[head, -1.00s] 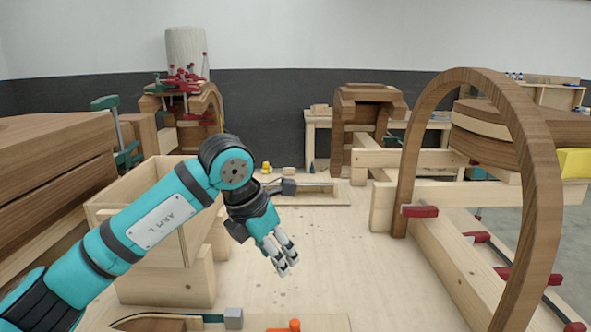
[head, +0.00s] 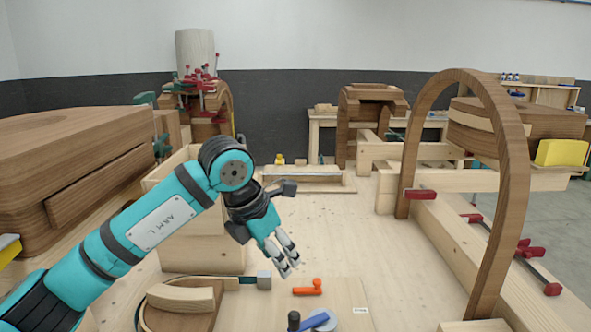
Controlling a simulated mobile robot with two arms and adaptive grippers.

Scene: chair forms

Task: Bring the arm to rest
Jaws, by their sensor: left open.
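My left arm (head: 160,222), teal with dark joints and an "ARM L" label, comes in from the lower left. It bends down at the dark joint near the picture's middle left. My left gripper (head: 285,262) hangs above the pale wooden bench top, pointing down and to the right. Its grey fingers are apart, with nothing between them. An orange-handled tool (head: 308,287) lies on the board below it. My right gripper is not in view.
A pale wooden box (head: 205,245) stands behind my left arm. A tall bent wood arch (head: 510,150) with red clamps stands at the right. Stacked brown wood forms (head: 70,165) fill the left. A blue-handled tool (head: 318,321) lies at the front. The bench's middle is mostly clear.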

